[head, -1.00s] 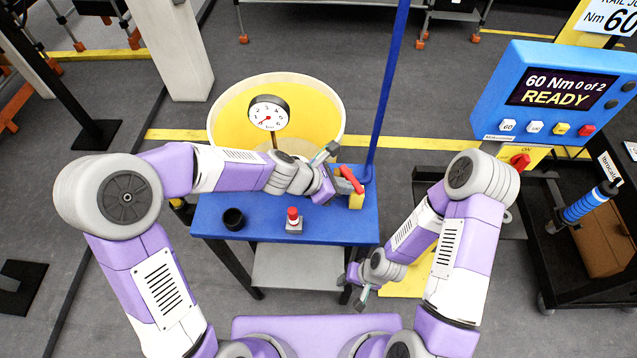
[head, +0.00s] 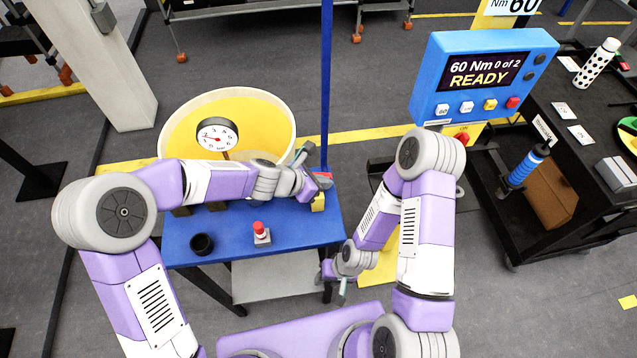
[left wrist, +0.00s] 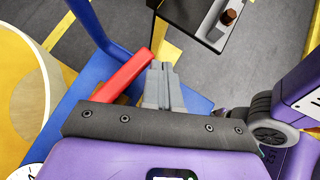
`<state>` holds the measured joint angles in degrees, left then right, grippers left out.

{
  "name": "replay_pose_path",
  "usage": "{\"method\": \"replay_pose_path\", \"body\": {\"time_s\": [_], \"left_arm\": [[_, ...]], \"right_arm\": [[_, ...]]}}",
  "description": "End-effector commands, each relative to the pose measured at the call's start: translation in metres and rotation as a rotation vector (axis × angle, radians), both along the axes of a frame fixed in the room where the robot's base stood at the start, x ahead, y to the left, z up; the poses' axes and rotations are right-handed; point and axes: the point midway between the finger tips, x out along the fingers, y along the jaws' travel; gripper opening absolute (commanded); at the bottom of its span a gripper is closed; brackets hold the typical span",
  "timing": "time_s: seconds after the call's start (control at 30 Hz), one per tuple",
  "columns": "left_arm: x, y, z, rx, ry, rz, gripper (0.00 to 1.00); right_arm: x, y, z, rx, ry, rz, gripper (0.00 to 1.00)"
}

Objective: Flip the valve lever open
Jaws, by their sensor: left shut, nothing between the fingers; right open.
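The red valve lever (head: 323,175) sits on a yellow valve body (head: 318,203) at the right edge of the blue bench, mostly hidden behind my left gripper in the head view. In the left wrist view the lever (left wrist: 125,77) is a long red bar slanting up to the right. My left gripper (head: 326,182) is at the lever. Its fingers (left wrist: 163,85) are shut and empty, just right of the lever; I cannot tell whether they touch it. My right gripper (head: 340,282) is open and empty, low in front of the bench's right end.
The blue bench (head: 290,235) carries a black cup (head: 202,244) and a red button (head: 260,230). A gauge (head: 217,134) stands before a yellow-lined round tub (head: 265,115). A blue post (head: 326,80) rises behind the lever. A control box (head: 430,85) reads READY at right.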

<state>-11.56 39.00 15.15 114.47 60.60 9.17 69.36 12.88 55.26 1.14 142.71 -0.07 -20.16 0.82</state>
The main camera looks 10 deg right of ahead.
Motion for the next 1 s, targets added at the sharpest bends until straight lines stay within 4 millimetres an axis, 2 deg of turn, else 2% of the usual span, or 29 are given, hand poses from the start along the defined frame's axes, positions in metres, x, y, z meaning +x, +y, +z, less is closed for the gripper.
{"method": "replay_pose_path", "body": {"time_s": [0.4, 1.0], "left_arm": [[0.0074, -0.0064, 0.0002, 0.0, 0.0, 0.0, 0.0], [0.0054, -0.0066, -0.0005, -0.001, -0.001, -0.002, 0.0]], "right_arm": [[0.0, -0.0001, 0.007, 0.0, 0.0, 0.0, 0.43], [0.0, 0.0, 0.0049, 0.0, 0.0, 0.0, 0.43]]}}
